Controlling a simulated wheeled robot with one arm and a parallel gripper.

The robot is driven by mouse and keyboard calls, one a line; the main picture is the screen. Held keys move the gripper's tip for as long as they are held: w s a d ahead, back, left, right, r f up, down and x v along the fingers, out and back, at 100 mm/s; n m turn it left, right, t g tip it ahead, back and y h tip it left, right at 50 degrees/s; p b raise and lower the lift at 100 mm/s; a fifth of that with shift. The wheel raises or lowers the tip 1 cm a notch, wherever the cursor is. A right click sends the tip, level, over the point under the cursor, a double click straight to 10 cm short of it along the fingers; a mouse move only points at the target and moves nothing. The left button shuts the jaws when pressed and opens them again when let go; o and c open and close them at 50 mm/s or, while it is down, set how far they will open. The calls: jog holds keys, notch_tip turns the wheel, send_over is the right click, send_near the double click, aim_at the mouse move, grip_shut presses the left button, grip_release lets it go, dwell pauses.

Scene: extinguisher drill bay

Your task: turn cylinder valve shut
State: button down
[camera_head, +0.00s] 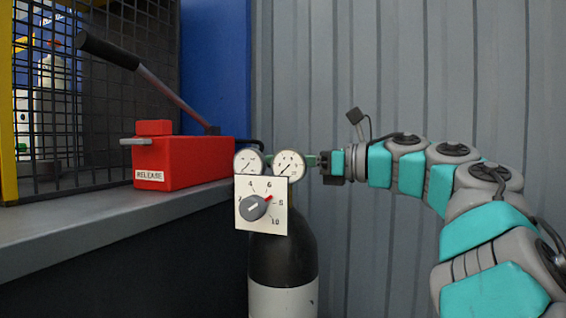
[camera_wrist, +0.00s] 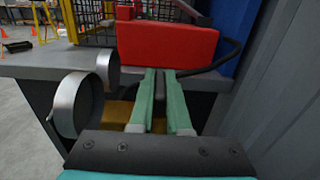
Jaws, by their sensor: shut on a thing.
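The cylinder (camera_head: 283,262) stands upright, black on top and white below. Two round gauges (camera_head: 289,165) sit at its top, and a dial card (camera_head: 262,206) with a grey knob and red pointer hangs below them. My gripper (camera_head: 312,160) reaches in from the right, level with the gauges, its green fingers passing behind them. In the wrist view the fingers (camera_wrist: 160,76) lie close together, shut on a narrow grey part between them, which I take to be the cylinder valve. The valve's shape and turn are mostly hidden. The gauges also show there edge-on (camera_wrist: 76,106), left of the fingers.
A red release box (camera_head: 185,161) with a long black-gripped lever (camera_head: 150,78) sits on a grey ledge (camera_head: 110,220) left of the cylinder. A mesh cage (camera_head: 120,95) stands behind it. A corrugated grey wall (camera_head: 420,70) closes the back right.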

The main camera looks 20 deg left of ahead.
dwell(0.3)
jog(key=c, duration=0.9)
grip_release()
jog(key=shift+d, duration=0.1)
jog(key=d, duration=0.7)
jog(key=shift+s+d, duration=0.3)
jog(key=shift+s, duration=0.1)
